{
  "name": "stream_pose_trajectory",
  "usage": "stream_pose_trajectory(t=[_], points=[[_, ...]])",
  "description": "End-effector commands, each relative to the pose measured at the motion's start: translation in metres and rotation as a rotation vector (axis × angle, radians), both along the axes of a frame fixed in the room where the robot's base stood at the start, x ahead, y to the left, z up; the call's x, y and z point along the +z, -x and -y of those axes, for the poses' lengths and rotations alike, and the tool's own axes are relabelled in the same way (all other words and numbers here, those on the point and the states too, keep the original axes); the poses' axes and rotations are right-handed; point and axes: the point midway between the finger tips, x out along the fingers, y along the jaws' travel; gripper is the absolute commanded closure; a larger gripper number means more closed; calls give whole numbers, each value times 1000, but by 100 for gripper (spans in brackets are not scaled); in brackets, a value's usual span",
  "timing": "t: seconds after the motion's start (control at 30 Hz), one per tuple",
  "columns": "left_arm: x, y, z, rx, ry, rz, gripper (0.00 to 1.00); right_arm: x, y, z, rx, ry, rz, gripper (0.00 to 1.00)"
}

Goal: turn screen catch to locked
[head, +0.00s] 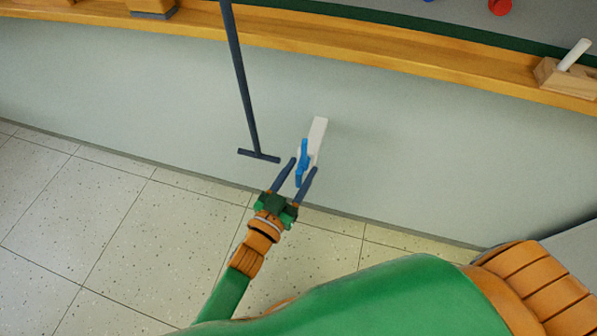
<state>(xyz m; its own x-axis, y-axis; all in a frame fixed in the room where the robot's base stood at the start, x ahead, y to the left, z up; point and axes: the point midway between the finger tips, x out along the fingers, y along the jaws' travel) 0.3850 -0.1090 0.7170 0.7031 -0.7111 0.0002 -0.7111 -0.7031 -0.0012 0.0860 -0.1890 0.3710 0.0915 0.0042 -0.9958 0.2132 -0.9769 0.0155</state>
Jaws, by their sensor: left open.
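The screen catch shows near the middle of the head view as a blue handle (302,165) on a white plate (318,140) fixed to the pale wall. The handle stands roughly upright in the picture, tilted slightly. My left gripper (294,172) is open, with one dark finger on each side of the handle's lower part. I cannot tell whether either finger touches it. My right gripper is not in view.
A dark pole with a crossbar foot (245,95) is just left of my left gripper. A wooden ledge (400,55) runs above, carrying a wooden block with a white stick (563,75) at right. The tiled floor (90,215) at left is clear.

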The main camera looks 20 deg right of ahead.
Motion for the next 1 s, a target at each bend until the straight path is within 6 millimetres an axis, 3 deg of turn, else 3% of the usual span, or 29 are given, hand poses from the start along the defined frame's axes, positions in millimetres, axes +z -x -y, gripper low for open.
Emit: stream_pose_trajectory(t=[0.1,0.3,1.0], points=[[0,0,0,0,-1,-1,50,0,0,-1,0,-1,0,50],[0,0,-1,1,0,-1,100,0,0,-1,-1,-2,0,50],[-1,0,-1,1,-1,-3,100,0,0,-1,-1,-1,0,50]])
